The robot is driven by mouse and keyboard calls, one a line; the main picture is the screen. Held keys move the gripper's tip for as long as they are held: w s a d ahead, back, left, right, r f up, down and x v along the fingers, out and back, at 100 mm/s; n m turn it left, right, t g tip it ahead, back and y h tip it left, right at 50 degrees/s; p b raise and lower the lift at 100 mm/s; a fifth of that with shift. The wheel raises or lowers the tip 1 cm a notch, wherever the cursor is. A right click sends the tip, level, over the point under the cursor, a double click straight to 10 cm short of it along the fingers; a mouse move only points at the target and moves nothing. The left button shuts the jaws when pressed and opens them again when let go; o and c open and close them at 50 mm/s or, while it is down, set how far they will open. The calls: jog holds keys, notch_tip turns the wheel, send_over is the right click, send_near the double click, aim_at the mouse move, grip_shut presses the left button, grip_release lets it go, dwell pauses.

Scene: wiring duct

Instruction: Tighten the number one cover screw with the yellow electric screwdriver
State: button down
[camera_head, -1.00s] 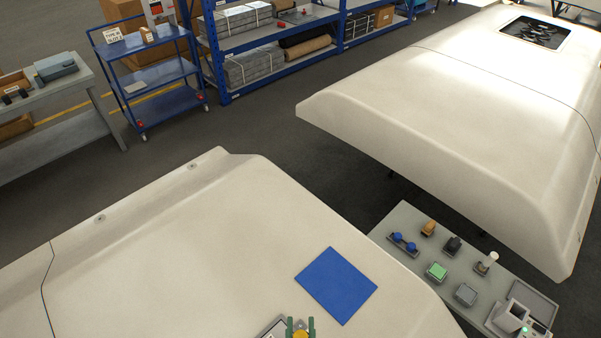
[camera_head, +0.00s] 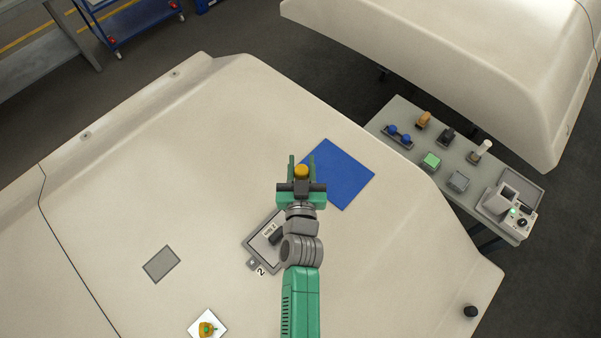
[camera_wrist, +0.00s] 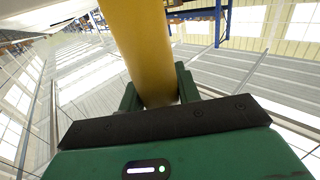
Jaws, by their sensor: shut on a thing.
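My gripper (camera_head: 301,168) is shut on the yellow electric screwdriver (camera_head: 301,171), of which only the round yellow end shows in the head view, between the green fingers. In the wrist view the screwdriver (camera_wrist: 142,50) is a thick, plain yellow cylinder running up out of the frame; its bit is not visible. The gripper is over the pale duct body, by the left edge of a blue mat (camera_head: 345,180). A grey framed cover (camera_head: 255,247) marked 2 lies partly hidden below my arm. I see no cover marked 1 and no screw I can identify.
A grey plate (camera_head: 161,264) and a white square (camera_head: 196,328) bearing an orange-and-green item lie on the pale surface at left. A black knob (camera_head: 470,312) stands at lower right. A grey side table (camera_head: 455,205) holds several small fixtures. The pale surface's left side is largely clear.

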notch_tip(320, 180, down, 5)
jog(key=b, duration=0.5)
jog(key=shift+f, duration=0.1)
jog(key=shift+f+b, duration=0.7)
jog(key=shift+b, duration=0.15)
dwell(1.2)
notch_tip(320, 180, up, 6)
jog(key=p, duration=0.6)
jog(key=shift+r, duration=0.15)
